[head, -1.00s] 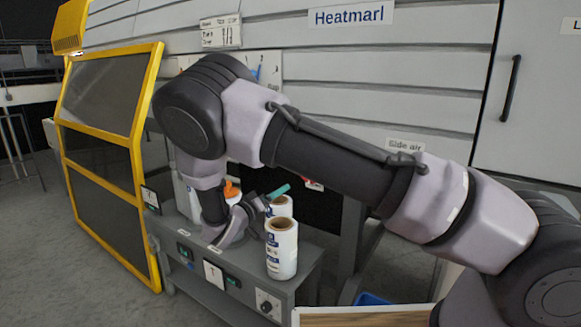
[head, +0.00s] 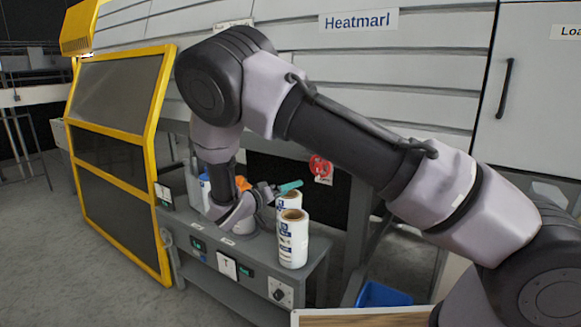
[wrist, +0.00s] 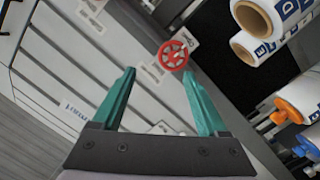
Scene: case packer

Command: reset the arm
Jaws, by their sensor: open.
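My arm (head: 350,135) reaches across the head view from the lower right and bends down at the left. My gripper (head: 290,187) is low over the grey bench, close to two white rolls, and only one teal finger shows clearly there. In the wrist view my gripper (wrist: 158,85) has its two teal fingers spread wide, with nothing between them. The front roll (head: 293,240) stands upright on the bench, and the other roll (head: 289,201) stands behind it. Whether the gripper touches a roll cannot be told.
The grey bench (head: 330,262) carries switches and a dial on its front. An orange-topped item (head: 243,183) stands behind my wrist. A red handwheel (head: 320,166) is on the machine behind. A yellow-framed guard (head: 160,130) stands at left. A blue bin (head: 383,294) is at lower right.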

